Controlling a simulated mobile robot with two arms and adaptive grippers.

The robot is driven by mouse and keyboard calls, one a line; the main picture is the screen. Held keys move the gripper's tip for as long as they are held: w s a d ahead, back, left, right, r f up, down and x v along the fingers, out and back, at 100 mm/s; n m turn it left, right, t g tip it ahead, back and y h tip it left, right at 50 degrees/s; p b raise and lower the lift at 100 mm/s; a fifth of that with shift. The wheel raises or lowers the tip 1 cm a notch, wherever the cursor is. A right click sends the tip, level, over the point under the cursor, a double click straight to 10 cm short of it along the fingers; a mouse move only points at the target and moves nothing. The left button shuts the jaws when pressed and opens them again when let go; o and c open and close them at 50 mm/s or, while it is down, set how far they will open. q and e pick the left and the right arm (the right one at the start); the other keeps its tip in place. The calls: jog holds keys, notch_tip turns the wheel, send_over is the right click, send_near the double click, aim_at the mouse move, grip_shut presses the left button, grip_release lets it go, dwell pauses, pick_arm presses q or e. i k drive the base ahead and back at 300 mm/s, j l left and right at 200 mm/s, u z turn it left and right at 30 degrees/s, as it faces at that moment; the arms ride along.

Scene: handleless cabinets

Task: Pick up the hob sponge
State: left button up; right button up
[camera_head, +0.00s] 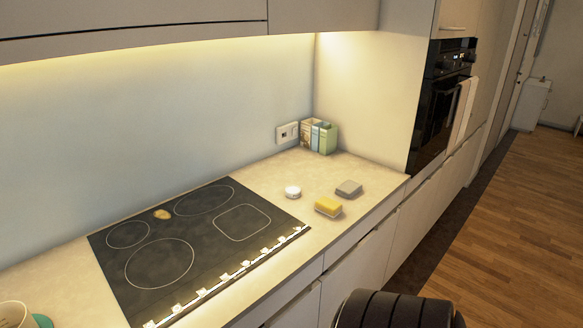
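A yellow sponge (328,207) with a paler lower layer lies flat on the countertop to the right of the black hob (195,226). A grey sponge (349,188) lies just behind it, slightly to the right and apart from it. A small yellow-brown thing (162,213) is on the hob surface near its back edge; it is too small to tell what it is. I cannot tell from the picture which of these is the hob sponge. Neither of my grippers is in view.
A small white round object (293,192) sits between the hob and sponges. Several cartons or canisters (319,136) stand in the back corner by a wall socket (287,132). A tall oven cabinet (443,103) bounds the counter's right end. A cup (14,315) is at bottom left.

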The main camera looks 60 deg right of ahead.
aim_at(330, 208)
jog(key=z, duration=2.25)
